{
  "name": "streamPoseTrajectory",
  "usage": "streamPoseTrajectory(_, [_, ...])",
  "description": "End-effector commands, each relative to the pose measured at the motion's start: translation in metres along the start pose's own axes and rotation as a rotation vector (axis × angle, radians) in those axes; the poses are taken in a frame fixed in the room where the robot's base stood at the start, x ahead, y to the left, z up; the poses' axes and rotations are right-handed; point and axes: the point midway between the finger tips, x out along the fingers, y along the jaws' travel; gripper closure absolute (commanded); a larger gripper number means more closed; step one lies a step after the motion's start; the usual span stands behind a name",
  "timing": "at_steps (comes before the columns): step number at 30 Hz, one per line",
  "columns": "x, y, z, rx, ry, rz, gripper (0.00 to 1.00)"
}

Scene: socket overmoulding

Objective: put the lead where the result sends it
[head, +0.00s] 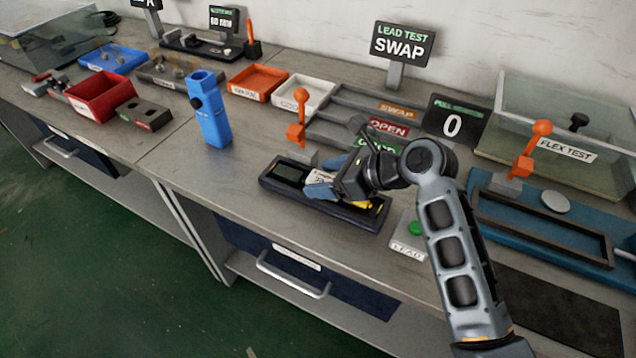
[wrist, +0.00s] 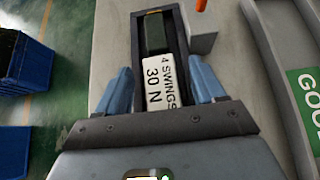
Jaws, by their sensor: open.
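The lead test sign (head: 403,44) reads "SWAP". My gripper (head: 328,177) is open over a dark test tray (head: 275,182) on the bench, with its blue fingers pointing down. In the wrist view the fingers stand apart on either side of a white label plate (wrist: 160,82) reading "4 SWINGS 30 N", and nothing is visibly gripped. A small yellow part (head: 362,205) shows under my gripper; I cannot tell what it is. I cannot make out the lead. Lanes behind carry the labels SWAP (head: 397,111), OPEN (head: 389,129) and a partly hidden green GOOD label (wrist: 309,105).
An orange-knobbed lever (head: 299,122) stands just behind the tray. A counter (head: 452,122) reads 0. A blue upright holder (head: 209,112), an orange bin (head: 258,82) and a white bin (head: 304,95) stand to the left. A flex test fixture (head: 560,215) lies right.

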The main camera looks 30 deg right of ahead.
Motion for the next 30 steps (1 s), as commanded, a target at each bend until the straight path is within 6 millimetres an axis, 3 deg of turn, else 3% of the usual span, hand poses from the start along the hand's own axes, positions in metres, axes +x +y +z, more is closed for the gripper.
streamPoseTrajectory(6, [0.0007,0.0,0.0002,0.0,0.0,-0.001,0.31])
streamPoseTrajectory(26, [0.0003,-0.0001,0.0003,-0.001,-0.001,-0.001,0.94])
streamPoseTrajectory(30, [0.0002,-0.0001,0.0004,-0.001,-0.001,-0.001,0.95])
